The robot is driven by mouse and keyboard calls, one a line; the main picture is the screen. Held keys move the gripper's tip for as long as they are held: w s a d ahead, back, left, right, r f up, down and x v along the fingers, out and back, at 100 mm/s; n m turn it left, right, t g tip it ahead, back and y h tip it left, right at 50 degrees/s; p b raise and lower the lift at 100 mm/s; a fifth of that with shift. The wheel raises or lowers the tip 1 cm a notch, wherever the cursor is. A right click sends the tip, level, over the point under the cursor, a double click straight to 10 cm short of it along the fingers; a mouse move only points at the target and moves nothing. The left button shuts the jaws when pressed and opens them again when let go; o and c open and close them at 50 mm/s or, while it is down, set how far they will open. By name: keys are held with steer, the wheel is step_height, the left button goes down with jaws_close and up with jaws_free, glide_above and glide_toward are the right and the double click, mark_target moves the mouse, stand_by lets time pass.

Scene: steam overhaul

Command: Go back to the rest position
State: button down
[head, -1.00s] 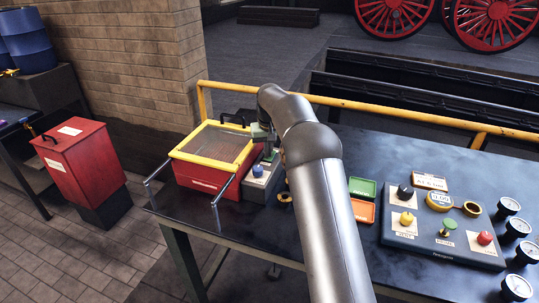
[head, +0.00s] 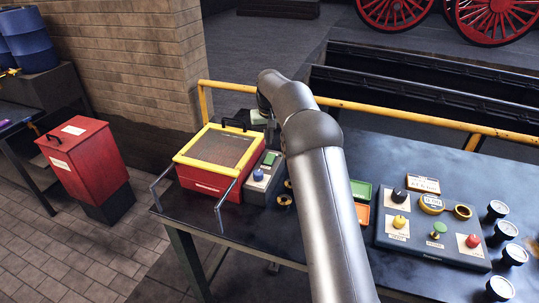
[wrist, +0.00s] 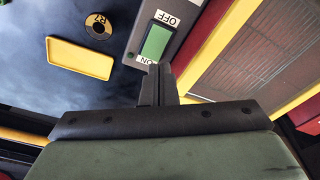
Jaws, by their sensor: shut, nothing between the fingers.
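My gripper (wrist: 157,80) shows in the wrist view with its two dark fingers together and nothing between them. The fingertips appear near the ON end of a green rocker switch (wrist: 157,42) on a grey control box; I see no clear contact. In the head view the grey control box (head: 262,178) stands on the bench beside the red box, with a blue knob and the green switch in view. My gripper's body there is behind the control box, and its fingers are hidden by my arm.
A red box (head: 209,182) with a yellow-framed mesh lid stands left of the control box. A yellow rail (head: 400,115) runs along the bench's back edge. A yellow tray (wrist: 80,58) and a ring (wrist: 98,25) lie nearby. A button panel (head: 430,247) and gauges stand at right.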

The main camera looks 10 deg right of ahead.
stand_by(0.3)
steer(key=s+r, duration=0.4)
steer(key=s, duration=0.6)
steer(key=s+r, duration=0.4)
steer(key=s, duration=0.6)
steer(key=s+f, duration=0.3)
steer(key=s, duration=1)
steer(key=s+f+g, duration=0.1)
steer(key=s+f, duration=0.1)
steer(key=s, duration=1.2)
steer(key=shift+s+f, duration=0.3)
steer(key=shift+f, duration=0.1)
